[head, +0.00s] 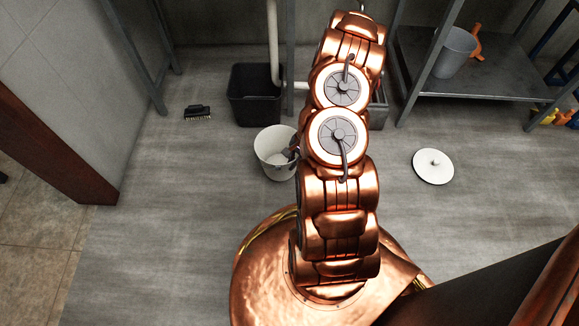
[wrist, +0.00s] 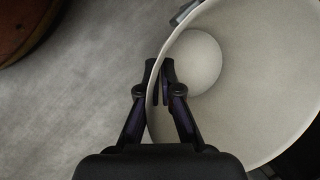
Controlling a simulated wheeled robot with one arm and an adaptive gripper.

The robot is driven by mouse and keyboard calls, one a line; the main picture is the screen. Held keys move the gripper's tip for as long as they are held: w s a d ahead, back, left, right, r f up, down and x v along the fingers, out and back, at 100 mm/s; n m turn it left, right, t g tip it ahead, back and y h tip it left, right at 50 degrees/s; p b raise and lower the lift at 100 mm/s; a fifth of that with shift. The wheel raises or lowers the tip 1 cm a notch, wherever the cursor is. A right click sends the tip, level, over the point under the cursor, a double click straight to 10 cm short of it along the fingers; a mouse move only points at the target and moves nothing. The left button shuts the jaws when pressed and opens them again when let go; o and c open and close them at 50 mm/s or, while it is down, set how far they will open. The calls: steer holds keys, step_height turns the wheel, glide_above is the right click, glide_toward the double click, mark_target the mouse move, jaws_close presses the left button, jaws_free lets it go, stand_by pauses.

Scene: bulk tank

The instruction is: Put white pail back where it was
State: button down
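The white pail (head: 272,160) is upright in front of the black bin, just left of my arm in the head view. The wrist view looks down into the same white pail (wrist: 262,80), which fills the right side. My gripper (wrist: 159,72) has one finger on each side of the pail's near-left rim, closed on its wall. In the head view my gripper (head: 291,154) is at the pail's right side, mostly hidden by my arm. I cannot tell whether the pail's base touches the floor.
A black bin (head: 255,108) stands behind the pail, with a dark brush (head: 198,112) on the floor to its left. A white round lid (head: 433,170) lies at right. A metal shelf (head: 478,84) holds a grey bucket (head: 455,54).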

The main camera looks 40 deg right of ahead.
steer(key=f+b, duration=0.1)
steer(key=w+f, duration=0.1)
steer(key=w+f+b, duration=0.1)
steer(key=shift+d+f+b, duration=0.2)
steer(key=shift+f+b, duration=0.15)
steer(key=shift+f, duration=0.05)
steer(key=shift+r, duration=0.1)
steer(key=c, duration=1.8)
jaws_free()
steer(key=o, duration=0.5)
